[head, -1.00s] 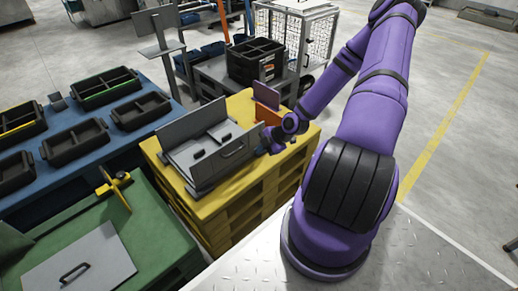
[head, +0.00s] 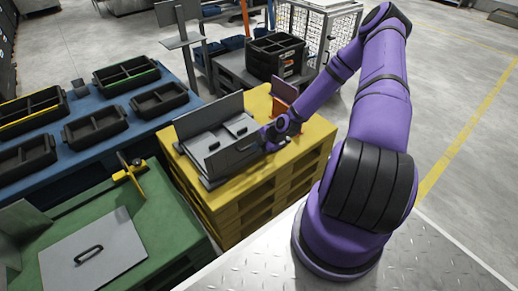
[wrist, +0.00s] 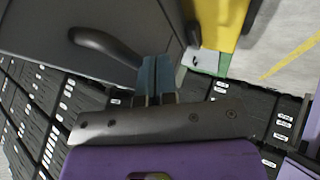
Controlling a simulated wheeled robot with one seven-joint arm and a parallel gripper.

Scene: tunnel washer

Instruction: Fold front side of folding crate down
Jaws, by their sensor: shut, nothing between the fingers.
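The grey folding crate (head: 232,158) stands on a yellow pallet. Its back side (head: 208,116) is upright, and the front side with a dark bar handle stands as the near face. Two grey flaps with small black handles lie between them. My gripper (wrist: 157,72) is shut and empty, with its blue fingers together. In the head view it is at the crate's right end, partly hidden by my purple wrist. In the wrist view a grey panel (wrist: 130,18) with a curved dark handle (wrist: 108,46) lies just beyond the fingertips. Whether they touch is unclear.
The yellow pallet stack (head: 290,150) has bare room right of the crate, with an orange-and-purple piece (head: 284,97) behind. A green table (head: 150,222) with a grey lid (head: 95,258) is at near left. Black trays (head: 95,127) stand on a blue table.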

